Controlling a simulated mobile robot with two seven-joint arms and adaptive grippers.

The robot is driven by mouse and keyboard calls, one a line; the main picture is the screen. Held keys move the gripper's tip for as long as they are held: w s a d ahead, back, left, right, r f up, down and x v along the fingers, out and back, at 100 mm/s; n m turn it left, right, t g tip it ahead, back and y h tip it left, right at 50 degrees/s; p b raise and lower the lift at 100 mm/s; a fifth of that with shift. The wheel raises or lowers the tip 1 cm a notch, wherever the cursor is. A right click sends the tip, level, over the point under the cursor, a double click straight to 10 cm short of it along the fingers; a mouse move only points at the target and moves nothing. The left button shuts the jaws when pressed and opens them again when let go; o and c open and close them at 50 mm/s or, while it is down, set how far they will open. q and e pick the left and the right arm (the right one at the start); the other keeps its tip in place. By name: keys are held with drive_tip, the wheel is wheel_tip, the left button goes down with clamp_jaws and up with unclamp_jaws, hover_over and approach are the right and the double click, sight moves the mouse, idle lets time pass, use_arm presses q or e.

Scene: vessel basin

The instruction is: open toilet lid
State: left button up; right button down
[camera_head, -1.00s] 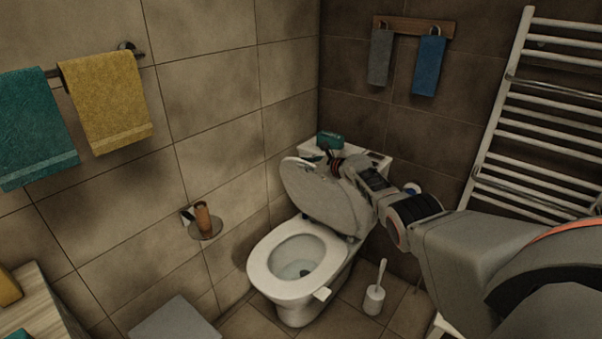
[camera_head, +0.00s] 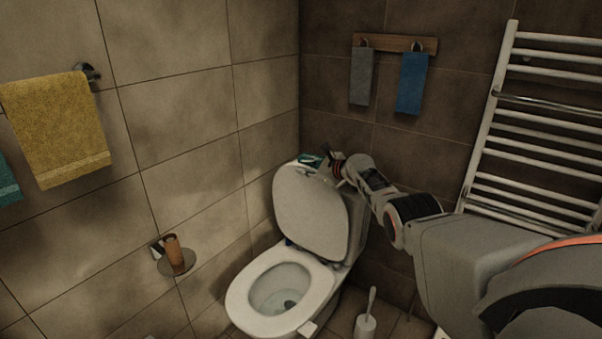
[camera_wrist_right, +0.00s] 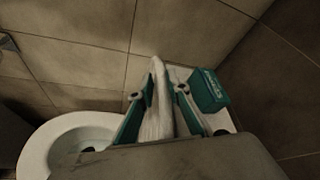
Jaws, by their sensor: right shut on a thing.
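The toilet lid (camera_head: 312,215) stands raised, close to upright, at the back of the toilet. The white seat (camera_head: 243,297) lies flat on the bowl (camera_head: 281,288), which is uncovered. My right gripper (camera_head: 330,162) is at the lid's upper edge in the head view. In the right wrist view its two green fingers (camera_wrist_right: 157,108) are shut on the lid's edge (camera_wrist_right: 159,98), one on each side. My left gripper is in neither view.
A green box (camera_wrist_right: 208,91) sits on the cistern behind the lid. A toilet brush (camera_head: 366,320) stands on the floor to the right. A paper holder (camera_head: 175,258) is on the left wall. A towel radiator (camera_head: 500,144) is at the right.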

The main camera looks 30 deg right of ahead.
drive_tip(key=shift+d+f, duration=0.15)
drive_tip(key=shift+d, duration=0.15)
drive_tip(key=c, duration=2)
unclamp_jaws()
drive_tip(key=shift+s+d+r, duration=0.2)
drive_tip(key=shift+s+d, duration=0.15)
drive_tip(key=shift+s, duration=0.1)
drive_tip(key=shift+s+a+r, duration=0.2)
drive_tip(key=shift+s+r, duration=0.05)
drive_tip(key=shift+s, duration=0.45)
drive_tip(key=shift+v, duration=4.75)
